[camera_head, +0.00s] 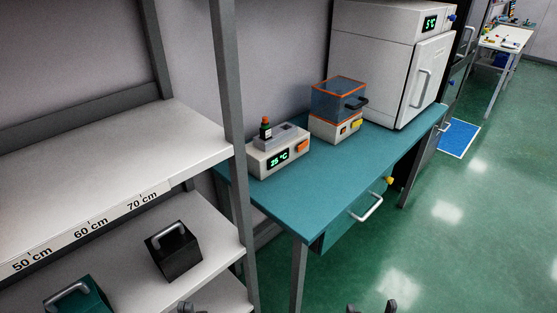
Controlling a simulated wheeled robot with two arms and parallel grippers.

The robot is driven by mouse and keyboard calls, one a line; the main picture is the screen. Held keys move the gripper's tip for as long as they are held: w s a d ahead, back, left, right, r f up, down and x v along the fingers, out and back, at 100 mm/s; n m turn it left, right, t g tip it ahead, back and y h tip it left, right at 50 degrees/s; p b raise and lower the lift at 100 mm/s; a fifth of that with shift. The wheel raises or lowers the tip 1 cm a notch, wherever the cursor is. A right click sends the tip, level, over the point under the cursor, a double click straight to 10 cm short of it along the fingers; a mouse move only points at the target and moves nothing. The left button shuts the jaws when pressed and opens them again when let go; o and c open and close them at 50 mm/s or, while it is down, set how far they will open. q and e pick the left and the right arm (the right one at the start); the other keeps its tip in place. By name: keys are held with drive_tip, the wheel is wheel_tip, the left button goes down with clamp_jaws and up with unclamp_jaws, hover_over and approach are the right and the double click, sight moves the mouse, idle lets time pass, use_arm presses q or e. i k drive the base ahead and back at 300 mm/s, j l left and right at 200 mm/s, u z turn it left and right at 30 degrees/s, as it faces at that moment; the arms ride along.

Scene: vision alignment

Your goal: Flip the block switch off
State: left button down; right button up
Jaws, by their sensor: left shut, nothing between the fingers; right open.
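A white block heater (262,166) stands on the left end of the teal bench. A green digital display (278,159) glows on its front. An orange switch (302,146) sits at the front right of the heater; its exact position is too small to tell. A small dark bottle with an orange top (265,128) stands in the heater's grey block. My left gripper (190,308) shows only its tip at the bottom edge, shut and empty, below and left of the heater. My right gripper (372,306) is open and empty at the bottom edge, well away from the switch.
A shelf rack (110,150) fills the left, with a black block (174,255) and a teal block (80,298). On the teal bench (315,187) stand an orange-edged clear-lidded device (338,108) and a white oven (385,65). Green floor (450,240) lies open at right.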

sight(302, 145)
drive_tip(key=i+u, duration=0.4)
drive_tip(key=i+l+u, duration=0.2)
drive_tip(key=i+u, duration=0.15)
drive_tip(key=i, duration=0.05)
